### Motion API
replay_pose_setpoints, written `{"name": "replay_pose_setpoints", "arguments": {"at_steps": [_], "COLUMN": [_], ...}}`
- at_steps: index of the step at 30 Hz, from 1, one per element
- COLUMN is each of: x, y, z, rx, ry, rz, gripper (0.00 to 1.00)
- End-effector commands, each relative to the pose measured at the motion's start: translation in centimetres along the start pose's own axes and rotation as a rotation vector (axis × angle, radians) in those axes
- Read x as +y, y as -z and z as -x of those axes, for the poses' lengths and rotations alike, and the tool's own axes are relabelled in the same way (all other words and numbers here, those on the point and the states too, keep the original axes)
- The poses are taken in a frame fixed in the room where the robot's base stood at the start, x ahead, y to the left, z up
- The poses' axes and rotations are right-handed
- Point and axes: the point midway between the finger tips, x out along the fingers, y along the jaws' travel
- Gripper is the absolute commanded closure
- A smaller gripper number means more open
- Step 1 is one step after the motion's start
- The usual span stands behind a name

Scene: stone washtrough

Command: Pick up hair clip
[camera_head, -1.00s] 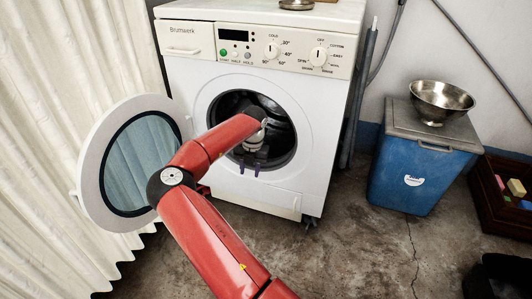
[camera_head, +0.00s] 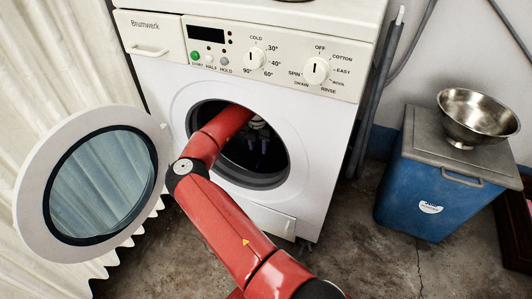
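I cannot make out a hair clip in this view. My gripper (camera_head: 257,146) is inside the dark drum opening of the washing machine (camera_head: 310,170), pointing down, partly in shadow. Its two dark purplish fingertips are apart with a gap between them, and I see nothing held there. My red arm reaches in through the round opening from the front. The floor of the drum is too dark to tell what lies in it.
The round glass door (camera_head: 32,190) stands wide open at the left, close to my arm's elbow. A pale curtain (camera_head: 50,50) hangs behind it. A blue bin (camera_head: 410,195) with a metal bowl (camera_head: 478,115) on its lid stands at the right.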

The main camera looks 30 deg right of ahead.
Motion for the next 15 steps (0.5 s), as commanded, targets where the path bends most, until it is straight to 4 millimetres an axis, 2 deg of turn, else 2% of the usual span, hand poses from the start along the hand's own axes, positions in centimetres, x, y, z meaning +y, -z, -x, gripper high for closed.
{"name": "replay_pose_setpoints", "arguments": {"at_steps": [12, 15], "x": [0.0, 0.0], "y": [0.0, 0.1], "z": [-3.5, -4.9], "rx": [0.001, 0.002], "ry": [-0.001, -0.001], "rz": [0.001, 0.001], "gripper": [0.64, 0.64]}}
